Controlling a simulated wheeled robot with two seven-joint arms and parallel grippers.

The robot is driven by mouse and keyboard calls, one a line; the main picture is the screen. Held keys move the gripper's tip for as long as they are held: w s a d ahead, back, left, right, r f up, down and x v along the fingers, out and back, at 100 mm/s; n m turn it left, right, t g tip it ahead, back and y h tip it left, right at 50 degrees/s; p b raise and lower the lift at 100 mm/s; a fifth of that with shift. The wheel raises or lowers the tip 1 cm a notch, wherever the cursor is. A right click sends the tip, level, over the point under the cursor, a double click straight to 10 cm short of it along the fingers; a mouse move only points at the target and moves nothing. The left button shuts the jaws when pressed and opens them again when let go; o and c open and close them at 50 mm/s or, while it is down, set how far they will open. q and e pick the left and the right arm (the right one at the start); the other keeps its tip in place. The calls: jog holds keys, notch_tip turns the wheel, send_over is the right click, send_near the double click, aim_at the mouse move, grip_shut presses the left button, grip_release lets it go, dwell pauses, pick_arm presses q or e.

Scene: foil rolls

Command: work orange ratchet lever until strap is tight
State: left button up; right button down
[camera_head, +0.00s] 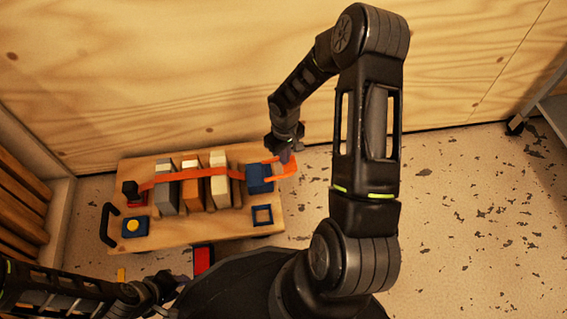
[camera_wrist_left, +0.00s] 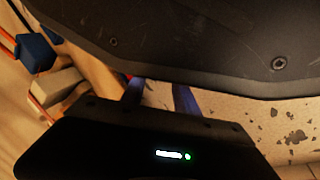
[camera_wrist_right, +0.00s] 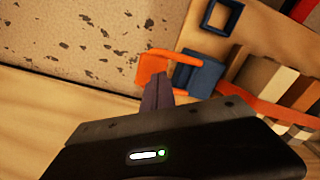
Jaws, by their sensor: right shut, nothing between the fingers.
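The orange ratchet lever (camera_head: 285,168) is a looped handle sticking out to the right of a blue ratchet block (camera_head: 259,178) at the cart's right end. An orange strap (camera_head: 145,185) runs from the lever end across several upright blocks to the left side. My right gripper (camera_head: 286,157) is shut and empty at the lever's far side. In the right wrist view its fingertips (camera_wrist_right: 159,88) overlap the lever loop (camera_wrist_right: 152,62); I cannot tell whether they touch it. My left gripper (camera_head: 178,282) is low at the left; its fingers (camera_wrist_left: 158,97) stand apart with nothing between them.
The strap crosses a wooden cart (camera_head: 190,229) with a black handle (camera_head: 107,223), a blue square frame (camera_head: 262,215) and a blue block with a yellow disc (camera_head: 134,226). A red-and-black item (camera_head: 203,258) lies in front. A plywood wall (camera_head: 150,70) stands behind; floor to the right is clear.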

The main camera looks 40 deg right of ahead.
jog(key=shift+f+b, duration=1.25)
jog(key=shift+f, duration=0.4)
jog(key=shift+r+p, duration=1.5)
jog(key=shift+r, duration=0.3)
